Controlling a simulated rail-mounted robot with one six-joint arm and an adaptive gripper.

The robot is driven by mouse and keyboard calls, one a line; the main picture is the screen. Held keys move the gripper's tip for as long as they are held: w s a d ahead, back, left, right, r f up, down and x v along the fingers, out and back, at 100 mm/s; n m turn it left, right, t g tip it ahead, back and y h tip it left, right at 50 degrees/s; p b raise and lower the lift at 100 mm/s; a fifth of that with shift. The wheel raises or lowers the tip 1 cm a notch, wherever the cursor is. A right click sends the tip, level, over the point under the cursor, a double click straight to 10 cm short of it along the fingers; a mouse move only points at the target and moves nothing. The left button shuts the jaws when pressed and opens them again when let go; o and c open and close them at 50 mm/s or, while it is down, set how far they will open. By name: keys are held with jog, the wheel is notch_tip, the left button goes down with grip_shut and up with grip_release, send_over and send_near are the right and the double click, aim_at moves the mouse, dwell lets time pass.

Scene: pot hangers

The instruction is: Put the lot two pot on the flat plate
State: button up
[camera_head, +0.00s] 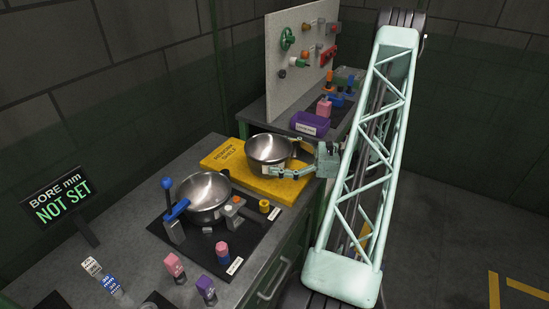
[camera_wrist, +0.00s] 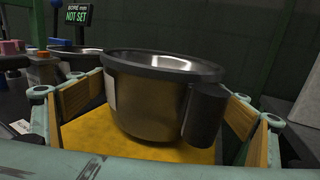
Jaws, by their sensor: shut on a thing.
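A steel pot (camera_head: 268,149) with a dark rim is at the yellow plate (camera_head: 222,157) with black lettering. My gripper (camera_head: 290,172) reaches in from the right and is shut on this pot. In the wrist view the pot (camera_wrist: 145,95) stands upright between my two fingers, its dark handle (camera_wrist: 204,118) toward the camera and right. The yellow plate (camera_wrist: 90,150) is right under it; I cannot tell whether it touches. A pale label shows on the pot's left side, unreadable. A second steel pot (camera_head: 203,193) sits in a fixture on the black mat (camera_head: 240,240).
A blue-handled clamp (camera_head: 177,209) stands left of the second pot. Pink (camera_head: 222,252) and purple (camera_head: 206,288) pieces stand at the front. A sign (camera_head: 60,200) reads "BORE mm NOT SET". A purple bin (camera_head: 310,123) and a pegboard (camera_head: 300,55) are behind.

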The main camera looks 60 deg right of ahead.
notch_tip(320, 180, up, 27)
jog(key=p, duration=0.4)
dwell(0.6)
dwell(0.7)
jog(key=w+d+r+m+t+h, duration=0.1)
jog(key=w+d+r+m+h, duration=0.3)
jog(key=w+r, duration=0.4)
jog(key=w+d+r+m+h, duration=0.25)
jog(key=w+r+h, duration=0.35)
jog(key=r, duration=0.4)
jog(key=s+a+r+m+g+h, duration=0.1)
jog(key=a+r+m+h, duration=0.1)
jog(key=r, duration=0.7)
jog(key=s+a+r+m+g+h, duration=0.2)
jog(key=r+m+h, duration=0.2)
jog(key=r+h, duration=0.3)
jog(key=shift+s+r+g, duration=0.15)
jog(key=shift+r+g, duration=0.15)
jog(key=shift+r, duration=1.3)
jog(key=shift+a, duration=0.1)
